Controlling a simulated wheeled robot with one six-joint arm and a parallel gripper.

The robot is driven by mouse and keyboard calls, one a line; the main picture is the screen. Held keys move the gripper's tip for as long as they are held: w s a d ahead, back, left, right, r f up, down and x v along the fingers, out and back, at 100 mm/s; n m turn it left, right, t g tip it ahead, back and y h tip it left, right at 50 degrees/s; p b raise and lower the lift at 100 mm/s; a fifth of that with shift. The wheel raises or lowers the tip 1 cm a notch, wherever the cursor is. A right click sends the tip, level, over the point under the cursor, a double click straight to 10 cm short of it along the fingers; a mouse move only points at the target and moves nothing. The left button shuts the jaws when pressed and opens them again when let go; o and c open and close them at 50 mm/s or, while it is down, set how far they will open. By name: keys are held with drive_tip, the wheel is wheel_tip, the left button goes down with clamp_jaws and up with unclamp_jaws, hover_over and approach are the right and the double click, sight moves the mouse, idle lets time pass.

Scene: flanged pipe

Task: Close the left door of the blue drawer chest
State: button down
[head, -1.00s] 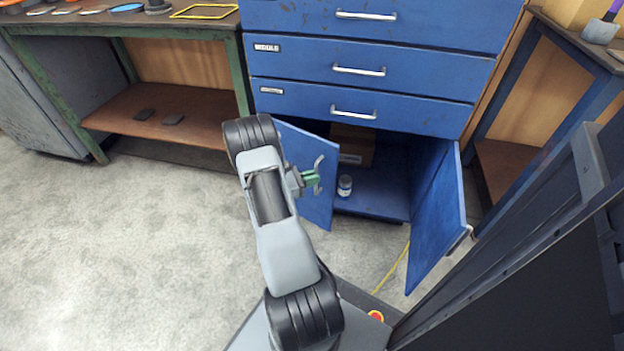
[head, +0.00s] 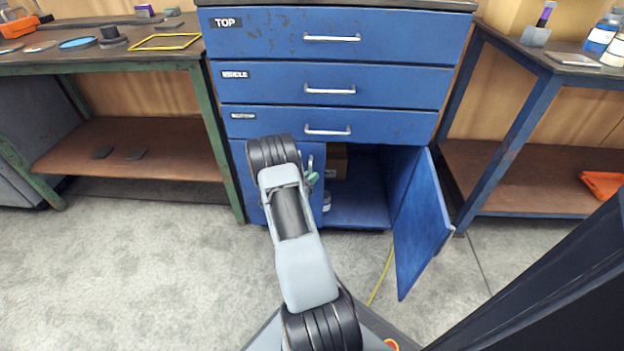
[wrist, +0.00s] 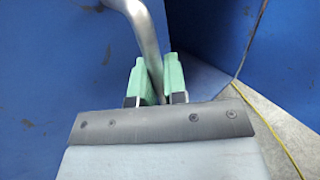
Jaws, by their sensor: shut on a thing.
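The blue drawer chest (head: 390,120) stands ahead with labelled drawers above a two-door cupboard. Its left door (head: 317,195) is close to the plane of the chest front, partly hidden behind my arm; I cannot tell whether a small gap remains. My gripper (head: 310,178), with green fingers, is at this door's handle. In the wrist view, the gripper (wrist: 154,80) is shut on the silver bar handle (wrist: 147,38), which passes between the fingers; the left door's blue face (wrist: 50,60) fills the left side. The right door (head: 422,225) stands wide open.
A cardboard box (head: 337,163) and a partly hidden jar (head: 327,201) are inside the cupboard. A yellow cable (head: 381,275) lies on the floor. Workbenches flank the chest, with a green-framed one (head: 215,140) at left. The floor at left is clear.

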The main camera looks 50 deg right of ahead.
drive_tip(key=c, duration=1.4)
unclamp_jaws()
drive_tip(key=shift+s+d, duration=0.15)
drive_tip(key=shift+d, duration=0.1)
drive_tip(key=shift+o, duration=1)
drive_tip(key=shift+w+a, duration=0.2)
drive_tip(key=shift+a, duration=0.05)
drive_tip(key=a+p, duration=0.3)
drive_tip(key=a, duration=1)
drive_tip(key=shift+w+a+p, duration=0.4)
drive_tip(key=shift+w, duration=0.05)
drive_tip(key=shift+r, duration=0.15)
wheel_tip(320, 180, up, 17)
drive_tip(key=s+a+m+g+y+p, duration=0.25)
drive_tip(key=m+p, duration=0.25)
drive_tip(key=p, duration=0.4)
drive_tip(key=s+a+r+m+t+y+p, duration=0.2)
drive_tip(key=a+r+p, duration=0.6)
drive_tip(key=r, duration=0.5)
drive_tip(key=s+a+r+m+t+y+p, duration=0.3)
drive_tip(key=a+r+m+y+p, duration=0.3)
drive_tip(key=r, duration=0.7)
drive_tip(key=s+a+r+m+t+y+p, duration=0.2)
drive_tip(key=s+a+r+m+y+p, duration=0.2)
drive_tip(key=a+r+y+p, duration=0.3)
drive_tip(key=a+r+p, duration=0.3)
drive_tip(key=r, duration=0.3)
drive_tip(key=shift+s+a+r, duration=0.15)
drive_tip(key=shift+r, duration=0.1)
